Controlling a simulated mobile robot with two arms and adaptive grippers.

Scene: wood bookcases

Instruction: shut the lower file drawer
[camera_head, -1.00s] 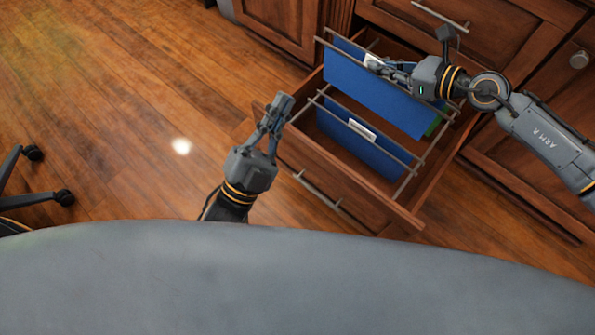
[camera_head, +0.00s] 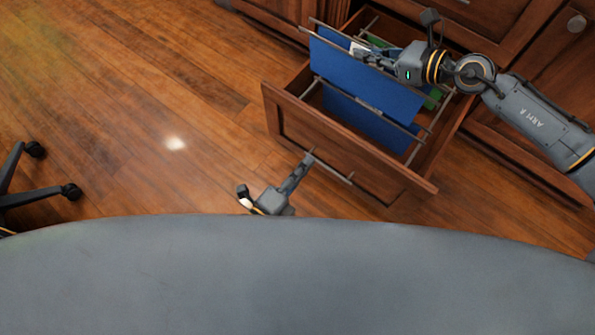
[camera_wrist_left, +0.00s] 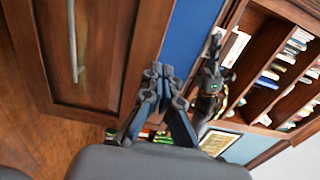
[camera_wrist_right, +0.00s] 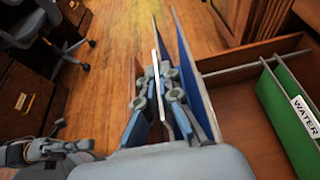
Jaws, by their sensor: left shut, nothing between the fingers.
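The lower file drawer (camera_head: 340,150) stands pulled out of the wooden cabinet, with a bar handle (camera_head: 335,172) on its front. My left gripper (camera_head: 309,156) is shut and empty, with its fingertips just in front of the drawer front near the handle. Its closed fingers also show in the left wrist view (camera_wrist_left: 160,72), beside the drawer front. My right gripper (camera_head: 358,53) is shut on the top edge of a blue hanging folder (camera_head: 365,78) above the drawer. The folder's edge shows between the fingers in the right wrist view (camera_wrist_right: 158,75).
Another blue folder (camera_head: 365,125) hangs in the drawer, and a green folder (camera_wrist_right: 287,110) labelled WATER is behind. A wheeled chair base (camera_head: 35,190) stands at the left. The wooden floor (camera_head: 150,90) between is clear.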

